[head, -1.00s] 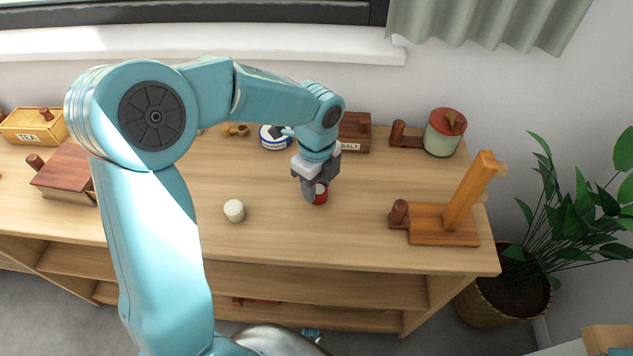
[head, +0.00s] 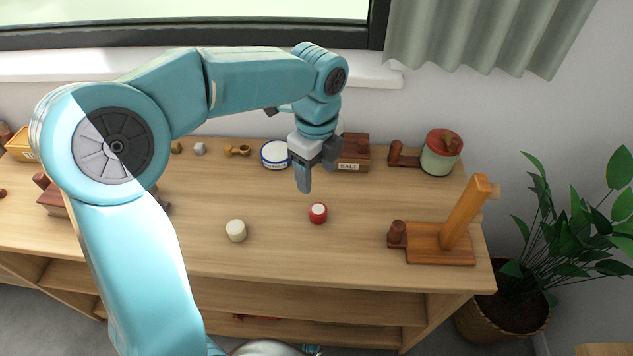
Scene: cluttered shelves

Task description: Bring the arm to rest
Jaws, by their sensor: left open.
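My left arm reaches in from the left over the shelf unit's wooden top (head: 275,215). My left gripper (head: 315,182) is open and empty, pointing down above the top. A small red cylinder with a white top (head: 318,213) stands upright below the gripper, apart from it. My right gripper is not in view.
A cream cylinder (head: 236,230) stands left of the red one. Behind are a white and blue round tin (head: 275,154), a SALT box (head: 353,153) and a red-lidded jar (head: 441,152). A wooden stand with a tilted post (head: 440,243) is at right, near a plant (head: 580,230).

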